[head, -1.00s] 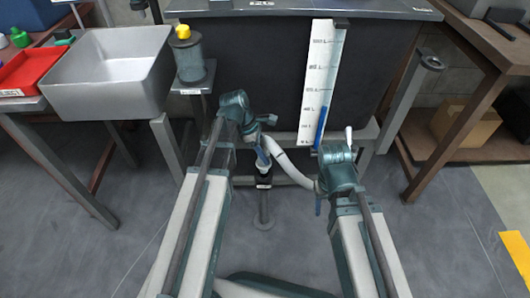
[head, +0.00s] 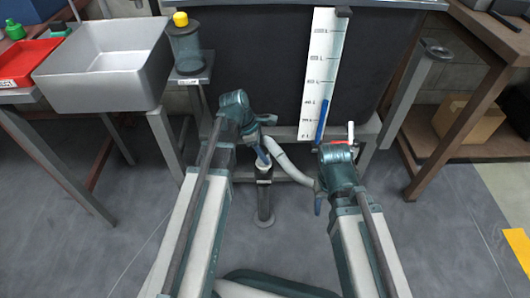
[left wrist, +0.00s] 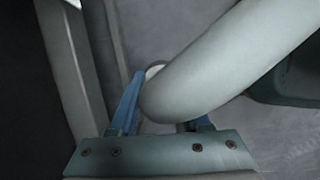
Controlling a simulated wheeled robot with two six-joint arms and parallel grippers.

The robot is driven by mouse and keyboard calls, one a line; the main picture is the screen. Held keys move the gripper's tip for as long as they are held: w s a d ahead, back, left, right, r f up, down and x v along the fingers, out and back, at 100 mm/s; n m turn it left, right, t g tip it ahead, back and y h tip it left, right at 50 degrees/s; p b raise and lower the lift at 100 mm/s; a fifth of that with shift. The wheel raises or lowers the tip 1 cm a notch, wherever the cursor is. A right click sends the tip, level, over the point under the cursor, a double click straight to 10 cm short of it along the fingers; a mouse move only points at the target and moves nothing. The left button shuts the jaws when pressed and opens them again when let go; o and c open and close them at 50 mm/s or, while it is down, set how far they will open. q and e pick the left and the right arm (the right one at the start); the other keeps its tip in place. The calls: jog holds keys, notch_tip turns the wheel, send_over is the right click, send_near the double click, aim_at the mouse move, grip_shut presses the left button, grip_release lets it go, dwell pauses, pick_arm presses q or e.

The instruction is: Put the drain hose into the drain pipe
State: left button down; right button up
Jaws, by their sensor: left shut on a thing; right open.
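The drain hose (head: 295,172) is a pale grey bent tube that curves from near my right arm to my left gripper (head: 262,161). In the left wrist view, the hose (left wrist: 225,60) runs between the blue fingers of my left gripper (left wrist: 160,118), which is shut on it near its end. The drain pipe (head: 265,202) is a dark upright pipe with a pale rim, standing on a round foot directly below that gripper. A pale rim (left wrist: 153,70) shows partly behind the hose in the wrist view. I cannot tell whether the hose end is inside it. My right gripper (head: 318,206) is open, mostly hidden by its arm.
A dark tank (head: 250,70) with a white level scale (head: 318,75) stands behind the pipe. A red part (head: 339,142) shows at its lower right. A grey sink (head: 100,85) and a yellow-capped jar (head: 186,48) stand left, a brown bench (head: 480,60) right. The floor around the pipe is clear.

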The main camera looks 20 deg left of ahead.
pick_arm(q)
jog(key=shift+f+b, duration=1.2)
jog(key=shift+f, duration=0.1)
jog(key=shift+c, duration=1.4)
grip_release()
jog(key=p+v, duration=0.7)
jog(key=shift+a+r, duration=0.1)
jog(key=shift+r, duration=0.2)
jog(key=shift+f, duration=0.1)
